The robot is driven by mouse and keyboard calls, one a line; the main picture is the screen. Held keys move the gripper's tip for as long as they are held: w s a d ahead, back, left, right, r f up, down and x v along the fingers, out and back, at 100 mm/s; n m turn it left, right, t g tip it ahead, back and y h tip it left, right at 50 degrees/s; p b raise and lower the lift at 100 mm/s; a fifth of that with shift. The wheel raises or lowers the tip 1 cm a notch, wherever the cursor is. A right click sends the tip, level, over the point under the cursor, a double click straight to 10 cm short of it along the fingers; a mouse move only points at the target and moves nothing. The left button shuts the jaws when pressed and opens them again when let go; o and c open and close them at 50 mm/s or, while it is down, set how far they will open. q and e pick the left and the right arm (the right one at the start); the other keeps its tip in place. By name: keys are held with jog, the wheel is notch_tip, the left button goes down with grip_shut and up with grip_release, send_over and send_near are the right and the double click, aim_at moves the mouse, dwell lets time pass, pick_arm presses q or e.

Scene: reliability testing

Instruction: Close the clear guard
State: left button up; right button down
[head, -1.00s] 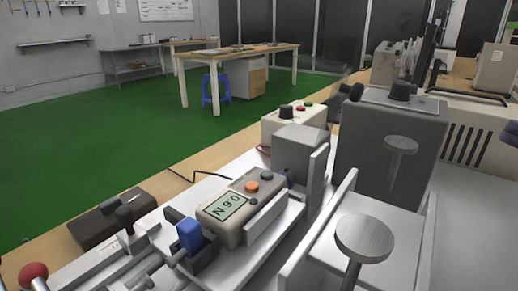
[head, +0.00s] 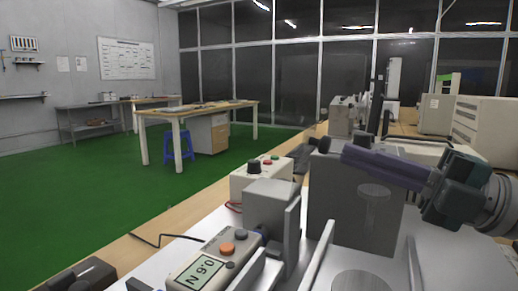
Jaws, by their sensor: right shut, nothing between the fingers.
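My right gripper (head: 347,156) comes in from the right; its purple fingers are shut and empty. It is in front of the upper part of a grey machine block (head: 327,192). A round metal disc (head: 373,190) on a stem shows against the block's front. A second, larger disc (head: 361,284) is cut off by the bottom edge. Thin pale upright panels, one left (head: 319,258) and one right (head: 413,265), flank the lower disc. I cannot tell for certain which part is the clear guard; a see-through sheet is hard to make out.
Left of the block stand a grey box (head: 270,208) and a display unit (head: 203,268) reading "0.6 N". A white control box (head: 262,176) with buttons stands behind. Beige cabinets (head: 485,128) are at the back right.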

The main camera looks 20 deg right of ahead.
jog(key=shift+w+a+r, duration=0.15)
jog(key=shift+w+a, duration=0.35)
pick_arm(q)
jog(key=shift+r, duration=0.15)
